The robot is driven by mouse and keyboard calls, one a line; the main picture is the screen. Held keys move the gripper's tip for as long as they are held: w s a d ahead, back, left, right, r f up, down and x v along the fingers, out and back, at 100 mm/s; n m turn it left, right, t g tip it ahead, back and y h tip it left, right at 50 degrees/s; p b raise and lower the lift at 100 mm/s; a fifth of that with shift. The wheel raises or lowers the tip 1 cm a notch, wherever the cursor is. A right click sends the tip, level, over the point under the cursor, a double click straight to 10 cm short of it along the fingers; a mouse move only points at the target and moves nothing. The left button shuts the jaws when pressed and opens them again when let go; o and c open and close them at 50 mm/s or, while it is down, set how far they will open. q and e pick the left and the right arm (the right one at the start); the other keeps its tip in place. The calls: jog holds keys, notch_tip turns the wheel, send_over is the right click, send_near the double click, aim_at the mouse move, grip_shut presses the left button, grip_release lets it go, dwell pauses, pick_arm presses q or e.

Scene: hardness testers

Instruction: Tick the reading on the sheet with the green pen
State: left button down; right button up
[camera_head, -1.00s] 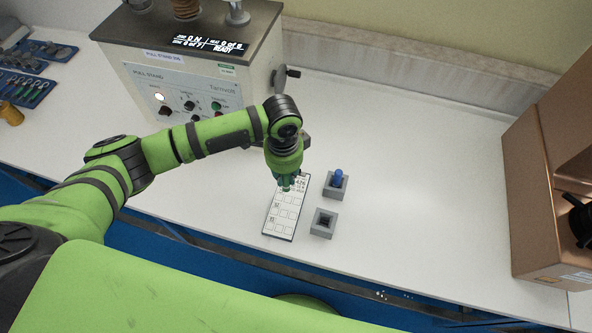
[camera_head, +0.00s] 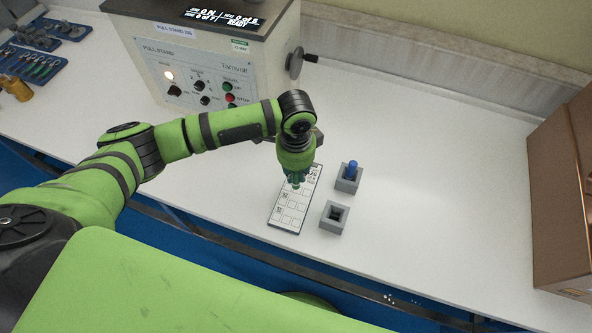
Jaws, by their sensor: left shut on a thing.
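The reading sheet (camera_head: 287,222) lies on the white bench, a narrow white page with a dark border, printed boxes and some text at its far end. My left gripper (camera_head: 296,184) points down over the far half of the sheet. It is shut on a slim green thing, which looks like the green pen; the fingers hide most of it. I cannot tell whether its tip touches the paper. Right of the sheet, a grey holder (camera_head: 346,185) has a blue pen (camera_head: 352,168) upright in it. A second grey holder (camera_head: 332,222), nearer, is empty.
The pull stand tester (camera_head: 205,62) stands behind my left arm, with a hand wheel (camera_head: 296,62) on its side. Cardboard boxes (camera_head: 560,200) stand at the right. Blue trays (camera_head: 33,66) of tools lie at the far left. The bench between holders and boxes is clear.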

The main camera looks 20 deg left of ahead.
dwell(0.5)
pick_arm(q)
jog(key=shift+f+p, duration=0.2)
jog(key=shift+p, duration=0.1)
dwell(0.5)
jog(key=shift+p, duration=0.45)
dwell(0.4)
jog(key=shift+f, duration=0.1)
dwell(0.8)
jog(key=shift+s+d+p, duration=0.15)
jog(key=shift+s+p, duration=0.05)
jog(key=shift+p, duration=0.8)
dwell(0.4)
jog(key=shift+w+d+p, duration=0.25)
jog(key=shift+w+p, duration=0.15)
jog(key=shift+p, duration=0.65)
dwell(1.5)
notch_tip(320, 180, up, 4)
jog(key=p, duration=0.4)
jog(key=shift+p, duration=0.4)
jog(key=shift+r, duration=1)
